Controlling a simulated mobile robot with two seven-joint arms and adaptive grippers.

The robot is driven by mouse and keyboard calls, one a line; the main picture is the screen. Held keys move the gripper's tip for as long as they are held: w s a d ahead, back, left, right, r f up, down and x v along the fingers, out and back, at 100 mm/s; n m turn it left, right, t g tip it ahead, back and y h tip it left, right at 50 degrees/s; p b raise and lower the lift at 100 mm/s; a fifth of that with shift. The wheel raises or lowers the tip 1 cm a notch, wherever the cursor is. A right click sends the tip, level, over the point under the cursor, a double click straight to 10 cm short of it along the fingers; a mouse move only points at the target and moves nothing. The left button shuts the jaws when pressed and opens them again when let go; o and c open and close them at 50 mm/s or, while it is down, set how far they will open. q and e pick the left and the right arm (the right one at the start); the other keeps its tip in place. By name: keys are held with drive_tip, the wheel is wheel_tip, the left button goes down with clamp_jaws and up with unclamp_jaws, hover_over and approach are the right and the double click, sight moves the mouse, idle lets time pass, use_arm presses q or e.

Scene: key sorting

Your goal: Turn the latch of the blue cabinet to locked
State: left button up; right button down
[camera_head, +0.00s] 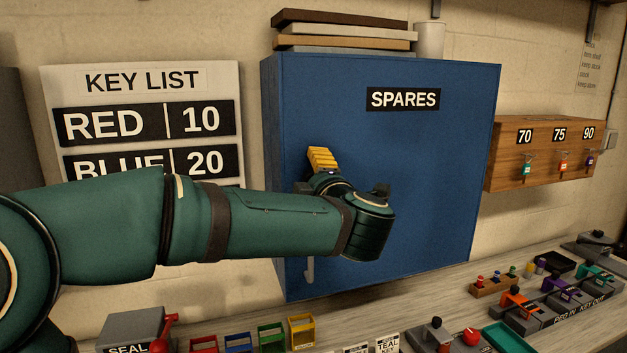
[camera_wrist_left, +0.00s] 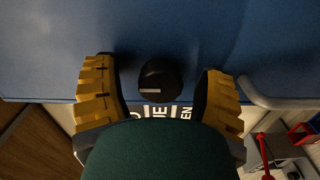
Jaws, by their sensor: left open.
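The blue cabinet (camera_head: 420,170) labelled SPARES stands against the wall with its door shut. Its latch is a round black knob (camera_wrist_left: 160,80) with a short pale mark, seen in the left wrist view; the mark lies level in that picture. In the head view the knob is hidden behind my arm and hand. My left gripper (camera_wrist_left: 158,88) is open, with one yellow finger on each side of the knob and a gap to each. One yellow finger (camera_head: 322,158) shows in the head view in front of the door. My right gripper is not in view.
A grey door handle (camera_head: 310,270) is below my left wrist; it also shows close to the right finger in the wrist view (camera_wrist_left: 275,101). Boards (camera_head: 345,30) and a cup (camera_head: 429,38) stand on the cabinet. Small coloured holders (camera_head: 301,331) and trays crowd the bench.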

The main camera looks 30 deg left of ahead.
use_arm(q)
drive_tip(key=v, duration=1.2)
drive_tip(key=shift+s, duration=0.1)
